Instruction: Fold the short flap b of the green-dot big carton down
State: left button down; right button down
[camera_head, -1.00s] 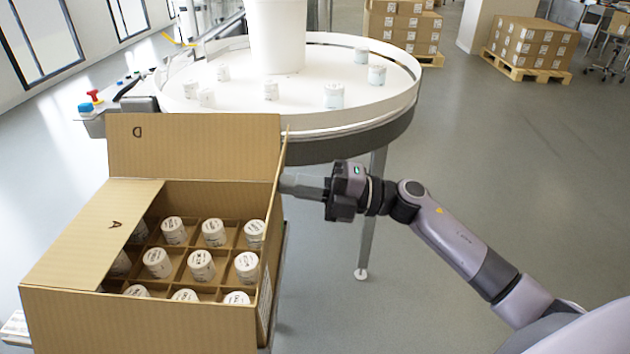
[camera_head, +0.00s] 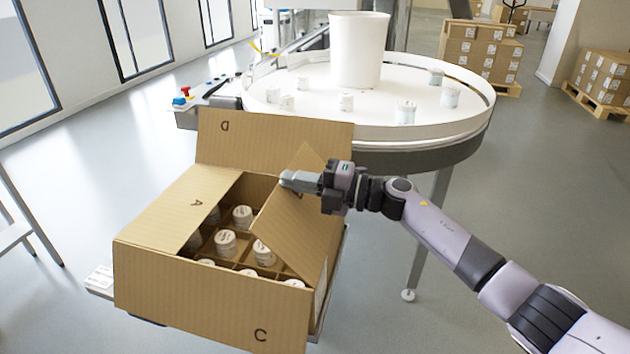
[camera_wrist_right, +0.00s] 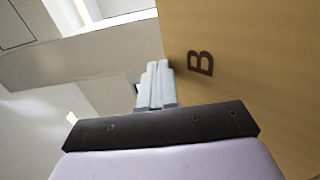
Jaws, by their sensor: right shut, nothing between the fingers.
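The big carton (camera_head: 205,295) stands open at the lower left of the head view, with several white jars (camera_head: 226,242) in its divider cells. Flap B (camera_head: 296,232) slants inward over the right part of the opening; in the right wrist view it shows large with its letter B (camera_wrist_right: 235,60). My right gripper (camera_head: 287,178) is shut and empty, its fingers against or very near the outer upper part of this flap. Flap A (camera_head: 188,208) lies folded inward on the left. Flap D (camera_head: 270,140) stands up at the back. No green dot shows. My left gripper is out of view.
A white round turntable (camera_head: 470,112) with several jars and a white bin (camera_head: 358,50) stands just behind the carton. Flap C (camera_head: 215,300) hangs down at the front. Stacked cartons on pallets (camera_head: 603,75) are far off. Floor at the right is clear.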

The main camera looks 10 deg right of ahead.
jog(key=shift+g+h, duration=0.3)
jog(key=shift+h, duration=0.5)
jog(key=a+f, duration=0.1)
jog(key=w+a+f, duration=0.2)
jog(key=a+f, duration=0.1)
jog(key=shift+w+a+f+g+h, duration=0.15)
jog(key=shift+a+f+g+h, duration=0.2)
jog(key=shift+f, duration=0.55)
jog(key=shift+w+a+f+g+h, duration=0.1)
jog(key=shift+w+a+f+h, duration=0.1)
jog(key=shift+a+f+h, duration=0.4)
jog(key=shift+w+a+f+g+h, duration=0.2)
jog(key=shift+f+h, duration=0.25)
jog(key=shift+f, duration=0.7)
jog(key=shift+r, duration=0.1)
jog(key=shift+r+p, duration=0.65)
jog(key=shift+r, duration=0.1)
